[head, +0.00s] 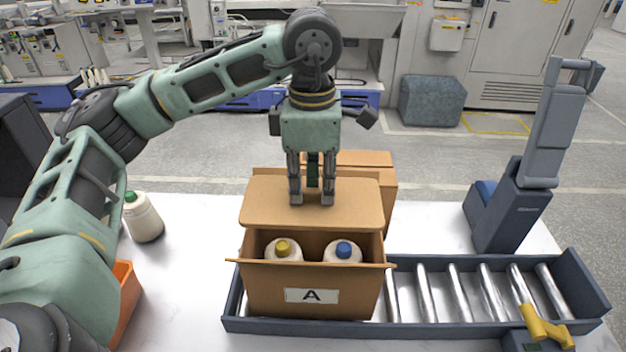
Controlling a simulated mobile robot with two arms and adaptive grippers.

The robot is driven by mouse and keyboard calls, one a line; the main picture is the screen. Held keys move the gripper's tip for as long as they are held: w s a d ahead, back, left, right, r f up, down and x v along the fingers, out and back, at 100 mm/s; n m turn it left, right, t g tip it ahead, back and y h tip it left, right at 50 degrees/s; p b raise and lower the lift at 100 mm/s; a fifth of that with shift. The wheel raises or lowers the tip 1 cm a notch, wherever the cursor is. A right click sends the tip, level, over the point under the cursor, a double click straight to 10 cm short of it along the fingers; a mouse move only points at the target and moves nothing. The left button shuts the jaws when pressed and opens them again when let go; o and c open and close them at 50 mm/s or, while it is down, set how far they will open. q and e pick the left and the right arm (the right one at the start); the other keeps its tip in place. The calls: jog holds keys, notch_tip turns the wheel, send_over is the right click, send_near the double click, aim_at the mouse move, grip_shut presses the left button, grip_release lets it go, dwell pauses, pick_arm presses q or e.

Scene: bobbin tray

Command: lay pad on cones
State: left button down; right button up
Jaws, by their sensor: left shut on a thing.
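My left gripper (312,198) points straight down and is shut on the tan cardboard pad (265,205), near its middle. The pad is roughly level over the rear part of an open cardboard box (350,302) marked A. Two pale cones, one with a yellow top (283,250) and one with a blue top (344,251), stand upright in the front of the box. The pad may hide more cones behind them. I cannot tell whether the pad touches any cone. My right gripper is not in view.
The box stands on the left end of a roller conveyor (455,290) with raised dark rims. A green-topped cone (143,218) stands on the white table at left, near an orange bin (124,290). Another cardboard box (388,180) is behind. A dark upright machine (508,205) stands right.

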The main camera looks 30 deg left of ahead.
aim_at(313, 203)
pick_arm(q)
jog(key=shift+w+f+b, duration=0.2)
jog(key=shift+f+b, duration=0.05)
jog(key=shift+f, duration=0.35)
jog(key=shift+w+f+b, duration=0.15)
jog(key=shift+f+b, duration=0.05)
jog(key=shift+f, duration=0.4)
notch_tip(313, 203, down, 2)
jog(key=shift+s+f+b, duration=0.1)
jog(key=shift+f+b, duration=0.1)
jog(key=shift+b, duration=0.5)
notch_tip(313, 203, down, 7)
jog(key=b, duration=0.5)
jog(key=shift+b, duration=0.4)
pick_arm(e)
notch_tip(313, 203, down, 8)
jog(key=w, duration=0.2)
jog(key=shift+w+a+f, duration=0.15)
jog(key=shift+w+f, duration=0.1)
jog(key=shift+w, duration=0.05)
pick_arm(q)
jog(key=shift+f, duration=0.1)
jog(key=c, duration=1.7)
grip_release()
jog(key=shift+o, duration=0.2)
